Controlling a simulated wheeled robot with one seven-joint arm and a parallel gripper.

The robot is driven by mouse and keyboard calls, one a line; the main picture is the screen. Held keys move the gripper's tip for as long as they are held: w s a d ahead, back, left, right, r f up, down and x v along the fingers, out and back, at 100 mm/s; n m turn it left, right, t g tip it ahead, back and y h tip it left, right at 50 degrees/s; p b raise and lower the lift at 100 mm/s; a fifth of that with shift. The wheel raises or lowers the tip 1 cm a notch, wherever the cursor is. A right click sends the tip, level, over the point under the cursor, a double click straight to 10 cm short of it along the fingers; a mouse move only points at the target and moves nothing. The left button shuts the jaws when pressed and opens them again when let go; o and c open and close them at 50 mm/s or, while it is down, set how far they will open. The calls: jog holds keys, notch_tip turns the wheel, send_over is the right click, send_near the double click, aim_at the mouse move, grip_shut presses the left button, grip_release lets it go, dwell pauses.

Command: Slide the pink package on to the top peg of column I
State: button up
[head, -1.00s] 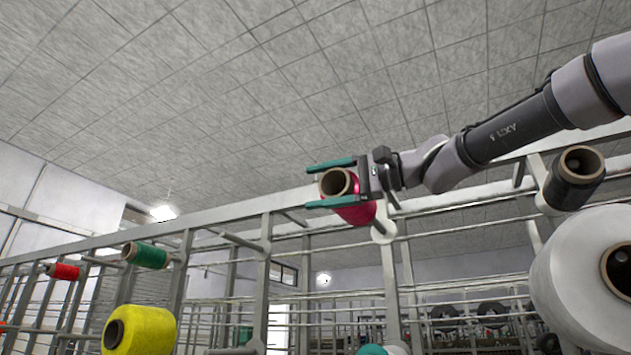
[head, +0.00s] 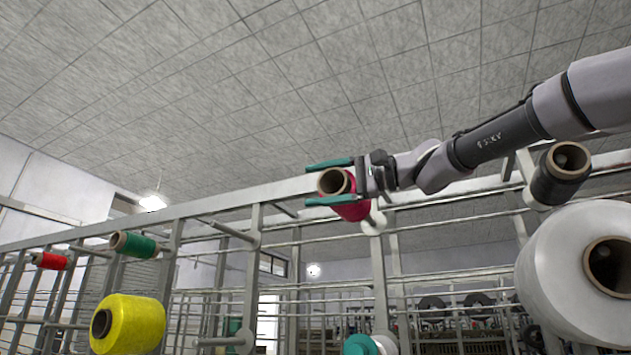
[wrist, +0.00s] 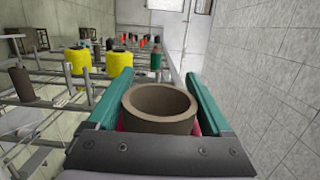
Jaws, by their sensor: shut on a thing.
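The pink package (head: 351,208), a pinkish-red bobbin with a brown cardboard tube, is held between the teal fingers of my gripper (head: 330,183) in the head view. Its open tube end faces the camera. In the wrist view the tube mouth (wrist: 160,103) sits between both fingers, with a little pink at its sides. Just behind the package is a rack upright with a pale round disc (head: 374,224); the package overlaps it in the picture, and I cannot tell whether a peg is inside the tube. No column label is readable.
A black bobbin (head: 562,172) and a large white one (head: 585,275) stand at right. Green (head: 135,244), yellow (head: 128,324) and red (head: 52,261) bobbins sit at left. A bare peg (head: 226,230) shows left of the package. The rack's top rail (head: 230,203) runs behind.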

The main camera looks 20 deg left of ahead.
aim_at(327, 192)
jog(key=shift+w+d, duration=0.2)
jog(key=shift+w, duration=1.9)
jog(key=shift+w+d, duration=0.15)
jog(key=shift+w, duration=1.3)
jog(key=shift+w+d, duration=0.1)
jog(key=shift+w, duration=1.4)
jog(key=shift+w+d, duration=0.1)
jog(key=shift+w, duration=1.65)
jog(key=shift+f, duration=0.45)
jog(key=o, duration=1.4)
